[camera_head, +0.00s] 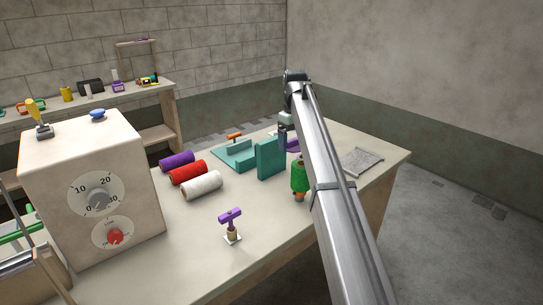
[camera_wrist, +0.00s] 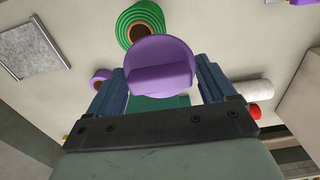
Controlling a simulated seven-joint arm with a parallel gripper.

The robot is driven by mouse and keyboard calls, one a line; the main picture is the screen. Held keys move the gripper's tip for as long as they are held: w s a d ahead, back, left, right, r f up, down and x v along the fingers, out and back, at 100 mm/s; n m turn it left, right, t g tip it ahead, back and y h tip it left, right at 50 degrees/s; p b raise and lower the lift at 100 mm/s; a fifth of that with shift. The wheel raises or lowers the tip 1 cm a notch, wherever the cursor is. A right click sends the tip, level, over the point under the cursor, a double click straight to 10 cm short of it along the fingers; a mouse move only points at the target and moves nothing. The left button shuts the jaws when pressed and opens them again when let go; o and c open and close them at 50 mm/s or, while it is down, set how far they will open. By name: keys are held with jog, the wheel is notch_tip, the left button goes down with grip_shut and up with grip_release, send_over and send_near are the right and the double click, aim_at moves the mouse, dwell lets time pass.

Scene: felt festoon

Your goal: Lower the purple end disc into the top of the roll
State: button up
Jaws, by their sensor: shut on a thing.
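The purple end disc (camera_wrist: 161,68) is between the blue fingers of my gripper (camera_wrist: 160,80) in the wrist view, and the gripper is shut on it. The green roll (camera_wrist: 127,24) is at the top of that view, its brown hollow core facing the camera. In the head view the green roll (camera_head: 299,176) stands upright on the table, partly hidden by my arm.
A teal fixture (camera_head: 270,157) stands close left of the roll. Purple, red and white (camera_head: 202,185) rolls lie left of it. A purple-handled tool (camera_head: 231,220) stands at the front. A dial box (camera_head: 88,185) is at left. A grey mesh sheet (camera_head: 362,161) lies right.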

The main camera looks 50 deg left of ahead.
jog(key=w+d+r, duration=0.2)
jog(key=shift+w+d+r, duration=0.2)
jog(key=shift+d+r, duration=0.05)
jog(key=shift+r, duration=0.05)
jog(key=shift+f, duration=0.15)
jog(key=shift+f, duration=2.8)
jog(key=shift+f, duration=1.3)
jog(key=o, duration=0.9)
jog(key=shift+c, duration=0.2)
notch_tip(320, 180, up, 14)
jog(key=shift+f, duration=0.1)
